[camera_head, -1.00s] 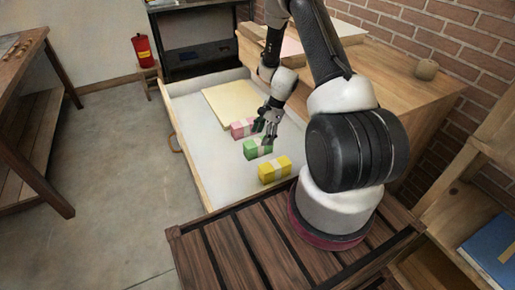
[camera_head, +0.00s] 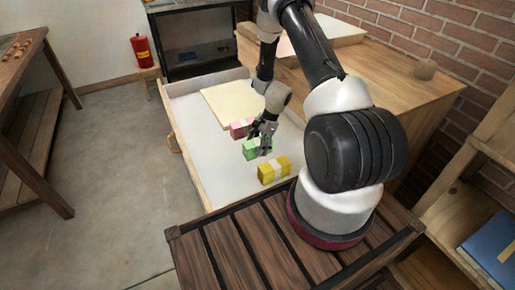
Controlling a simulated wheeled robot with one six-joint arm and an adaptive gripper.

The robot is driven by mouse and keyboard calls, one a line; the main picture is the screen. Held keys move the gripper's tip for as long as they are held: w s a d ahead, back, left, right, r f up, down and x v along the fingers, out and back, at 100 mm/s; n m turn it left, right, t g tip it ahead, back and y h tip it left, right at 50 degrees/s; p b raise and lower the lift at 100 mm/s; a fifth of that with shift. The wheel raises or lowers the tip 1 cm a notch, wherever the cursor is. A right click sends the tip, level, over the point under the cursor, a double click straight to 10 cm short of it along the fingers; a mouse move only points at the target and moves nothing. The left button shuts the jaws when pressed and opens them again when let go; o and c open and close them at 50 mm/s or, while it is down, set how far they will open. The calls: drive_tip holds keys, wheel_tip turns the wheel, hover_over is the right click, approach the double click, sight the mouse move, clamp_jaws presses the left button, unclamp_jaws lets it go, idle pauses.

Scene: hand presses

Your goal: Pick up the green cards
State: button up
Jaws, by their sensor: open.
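The green cards (camera_head: 250,151) are a small banded block lying in the open drawer, between a pink block and a yellow block. My gripper (camera_head: 261,146) is open and points down at the green cards, with its fingers over or around their right part. The fingers hide that part of the block. I cannot tell whether they touch it.
The pink block (camera_head: 238,130) lies just behind, close to my gripper. The yellow block (camera_head: 274,170) lies in front. A cream stack (camera_head: 228,101) fills the drawer's back. The drawer's wooden wall (camera_head: 186,160) runs along the left; the drawer floor (camera_head: 205,150) there is clear.

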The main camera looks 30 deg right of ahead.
drive_tip(key=shift+f, duration=0.1)
drive_tip(key=c, duration=1.3)
